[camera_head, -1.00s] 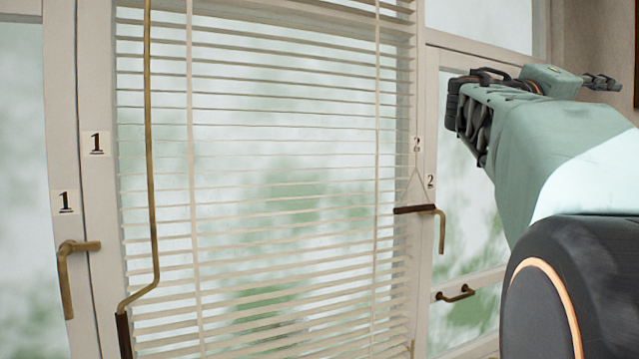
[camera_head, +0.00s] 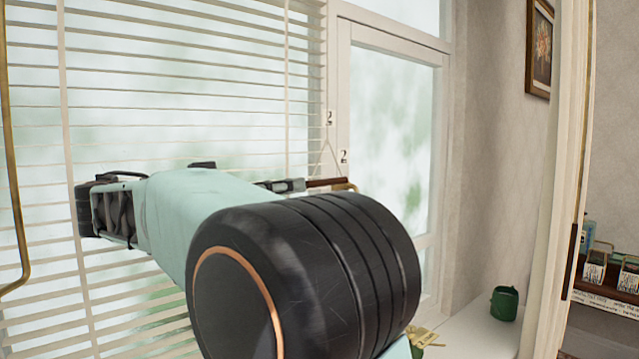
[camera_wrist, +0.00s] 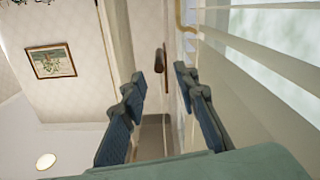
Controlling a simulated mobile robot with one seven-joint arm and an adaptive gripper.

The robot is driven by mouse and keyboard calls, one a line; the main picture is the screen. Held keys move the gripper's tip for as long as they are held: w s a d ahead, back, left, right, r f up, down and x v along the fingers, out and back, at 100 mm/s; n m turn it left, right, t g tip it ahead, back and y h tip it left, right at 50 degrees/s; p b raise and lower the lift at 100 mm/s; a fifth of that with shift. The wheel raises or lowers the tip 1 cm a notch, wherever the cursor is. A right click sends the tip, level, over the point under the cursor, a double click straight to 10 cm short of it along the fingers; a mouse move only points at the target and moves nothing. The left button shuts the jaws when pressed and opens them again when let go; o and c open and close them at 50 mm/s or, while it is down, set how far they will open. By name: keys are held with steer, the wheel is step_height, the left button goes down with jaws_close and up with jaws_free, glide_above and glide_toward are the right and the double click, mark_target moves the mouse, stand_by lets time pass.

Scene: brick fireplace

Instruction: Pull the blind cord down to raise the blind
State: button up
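The white slatted blind (camera_head: 190,110) hangs lowered over the window, its slats spread apart. Thin cords (camera_head: 322,158) at its right edge meet a dark brown cord handle (camera_head: 326,182). My gripper (camera_head: 290,184) points right, with its tips close to the handle in the head view. In the wrist view, my gripper (camera_wrist: 160,78) is open, and the brown handle (camera_wrist: 160,60) appears between and just beyond the fingertips. I see no contact. My arm hides part of the blind.
A brass window handle (camera_head: 347,187) is just beside the cord handle. A brass rod (camera_head: 15,190) hangs at the far left. A green cup (camera_head: 504,302) stands on the white sill (camera_head: 465,335) at lower right. A framed picture (camera_head: 539,48) hangs on the right wall.

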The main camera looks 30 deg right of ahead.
mark_target(329, 182)
steer(key=d, duration=0.3)
steer(key=w+d+p, duration=0.1)
steer(key=d, duration=0.6)
steer(key=shift+w+d, duration=0.2)
steer(key=shift+d, duration=0.15)
steer(key=shift+c, duration=0.5)
jaws_close()
